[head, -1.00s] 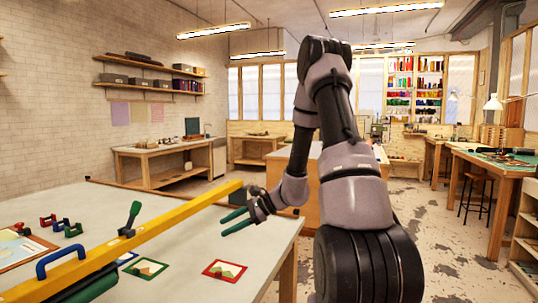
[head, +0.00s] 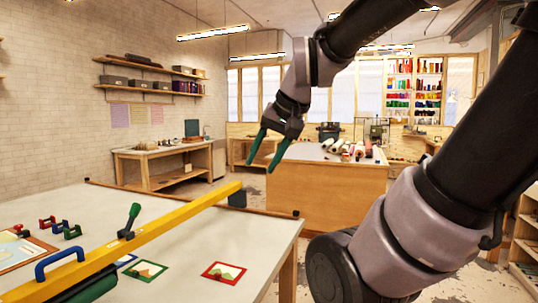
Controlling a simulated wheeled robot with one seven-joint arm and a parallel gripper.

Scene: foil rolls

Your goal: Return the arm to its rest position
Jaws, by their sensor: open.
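My gripper (head: 268,152) shows in the head view, raised above the far right part of the white table (head: 205,255). Its two green fingers point down and are spread apart, with nothing between them. My arm rises from the lower right, bends out past the top of the view and comes back down to the gripper. The gripper appears clear of the table and of the yellow bar (head: 170,218) that runs across it.
The yellow bar has a blue handle (head: 58,258) and a green lever (head: 132,217). A red-framed picture (head: 223,272) and a green-framed picture (head: 145,270) lie on the table. Behind stands a wooden counter (head: 320,195) with several rolls (head: 352,149) on top.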

